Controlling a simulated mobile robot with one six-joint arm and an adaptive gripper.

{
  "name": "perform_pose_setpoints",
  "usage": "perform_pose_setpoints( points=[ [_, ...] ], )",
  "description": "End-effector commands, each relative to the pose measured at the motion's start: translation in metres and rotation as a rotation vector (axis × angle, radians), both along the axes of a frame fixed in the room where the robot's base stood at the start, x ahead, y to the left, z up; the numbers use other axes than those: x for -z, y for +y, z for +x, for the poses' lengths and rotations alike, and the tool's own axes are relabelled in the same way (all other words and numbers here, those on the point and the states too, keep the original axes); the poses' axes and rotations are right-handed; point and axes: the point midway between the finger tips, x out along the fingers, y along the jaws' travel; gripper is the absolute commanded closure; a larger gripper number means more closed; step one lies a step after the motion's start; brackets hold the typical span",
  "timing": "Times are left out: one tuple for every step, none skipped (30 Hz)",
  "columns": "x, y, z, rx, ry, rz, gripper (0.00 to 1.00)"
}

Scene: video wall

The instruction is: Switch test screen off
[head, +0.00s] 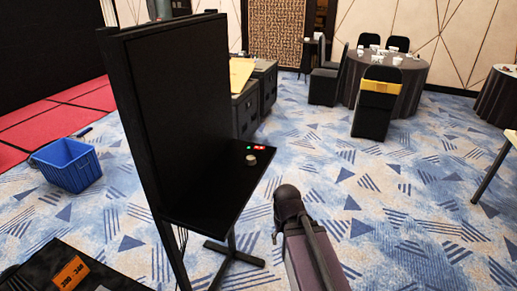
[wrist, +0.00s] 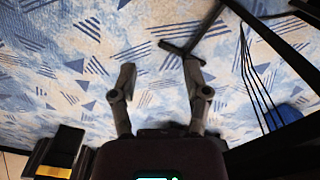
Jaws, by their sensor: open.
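The test screen (head: 182,95) is a tall upright panel in the head view, and its visible face is black. A black shelf (head: 205,198) juts from its lower part. Near the shelf's far right corner are a small green light or button (head: 249,147), a red one (head: 259,148) and a round grey knob (head: 251,160). My gripper (wrist: 160,72) is open and empty in the wrist view, with carpet behind its fingers. In the head view my arm is right of the shelf, and the fingers cannot be made out. The controls do not show clearly in the wrist view.
A dark stand foot (head: 234,252) is under the shelf; it also shows in the wrist view (wrist: 192,45). Black cases (head: 245,110) stand behind the screen. A blue crate (head: 67,165) is at left. A round table (head: 410,85) with chairs is at the back.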

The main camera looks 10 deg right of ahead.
Motion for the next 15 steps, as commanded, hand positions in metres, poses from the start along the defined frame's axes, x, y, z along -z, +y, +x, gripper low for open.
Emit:
perform_pose_setpoints(
  points=[
    [0.0,0.0,0.0,0.0,0.0,0.0,0.45],
    [0.0,0.0,0.0,0.0,0.0,0.0,0.54],
    [0.0,0.0,0.0,0.0,0.0,0.0,0.66],
    [0.0,0.0,0.0,0.0,0.0,0.0,0.75],
    [0.0,0.0,0.0,0.0,0.0,0.0,0.84],
    [0.0,0.0,0.0,0.0,0.0,0.0,0.95],
    [0.0,0.0,0.0,0.0,0.0,0.0,1.0],
    [0.0,0.0,0.0,0.0,0.0,0.0,1.0],
    [0.0,0.0,0.0,0.0,0.0,0.0,1.0],
    [0.0,0.0,0.0,0.0,0.0,0.0,1.0],
    [0.0,0.0,0.0,0.0,0.0,0.0,1.0],
    [0.0,0.0,0.0,0.0,0.0,0.0,1.0],
    [0.0,0.0,0.0,0.0,0.0,0.0,1.0],
    [0.0,0.0,0.0,0.0,0.0,0.0,1.0],
    [0.0,0.0,0.0,0.0,0.0,0.0,1.0]
  ],
)
